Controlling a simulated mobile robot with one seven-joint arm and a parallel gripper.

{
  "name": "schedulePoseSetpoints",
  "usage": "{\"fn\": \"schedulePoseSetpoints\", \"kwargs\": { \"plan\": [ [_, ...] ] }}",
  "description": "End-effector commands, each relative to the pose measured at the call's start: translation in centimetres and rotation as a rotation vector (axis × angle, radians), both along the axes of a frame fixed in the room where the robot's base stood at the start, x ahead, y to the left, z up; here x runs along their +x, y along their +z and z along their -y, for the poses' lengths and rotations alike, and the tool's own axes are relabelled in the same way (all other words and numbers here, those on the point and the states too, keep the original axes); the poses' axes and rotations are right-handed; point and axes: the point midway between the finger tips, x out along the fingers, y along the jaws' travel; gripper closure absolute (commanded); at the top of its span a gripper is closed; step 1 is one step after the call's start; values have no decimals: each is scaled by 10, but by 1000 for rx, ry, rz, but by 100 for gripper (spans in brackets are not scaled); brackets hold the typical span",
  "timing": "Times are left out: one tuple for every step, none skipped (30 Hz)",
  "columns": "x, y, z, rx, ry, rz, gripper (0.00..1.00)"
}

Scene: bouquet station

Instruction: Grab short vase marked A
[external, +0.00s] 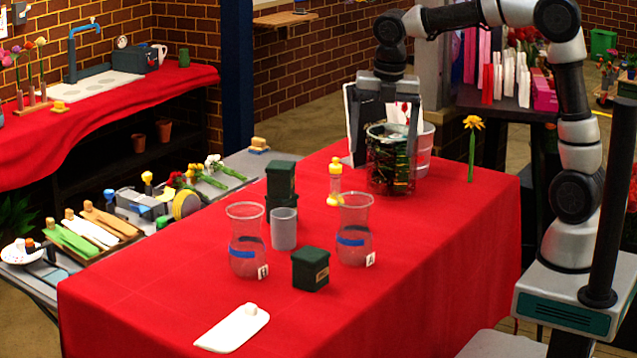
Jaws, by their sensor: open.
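A clear glass vase (354,240) with a blue band stands upright on the red-covered table, and its small white tag reads A. A similar clear vase (246,245) with a blue band stands to its left, with its own white tag. My gripper (386,150) is open, pointing down at the back of the table, behind and above the vase marked A and apart from it. Its fingers appear on either side of a glass container of green stems (390,175); I cannot tell whether they touch it.
A yellow-capped bottle (335,186) stands just behind the vase marked A. A dark green box (311,269) sits in front, between the vases. A grey cup (284,228) and stacked dark boxes (281,180) stand behind.

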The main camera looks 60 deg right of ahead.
Motion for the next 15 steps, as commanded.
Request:
{"fn": "schedulePoseSetpoints", "kwargs": {
  "plan": [
    [15, -15, -7, -1, 136, -37, 17],
    [21, -20, -10, -1, 214, -53, 17],
    [28, -26, -14, -1, 306, -71, 17],
    [33, -30, -17, 1, 366, -82, 17],
    [37, -33, -19, 3, 417, -89, 17],
    [41, -37, -21, 5, 473, -99, 17],
    [44, -39, -22, 7, 507, -105, 17],
    [46, -41, -23, 9, 534, -109, 17],
    [47, -43, -24, 10, 559, -114, 17],
    [48, -46, -24, 11, 572, -115, 17],
    [48, -48, -25, 11, 580, -116, 17],
    [48, -53, -25, 11, 585, -117, 17],
    [48, -58, -25, 12, 585, -118, 17],
    [48, -63, -25, 12, 585, -118, 17],
    [47, -72, -24, 12, 584, -118, 17]
  ]
}}
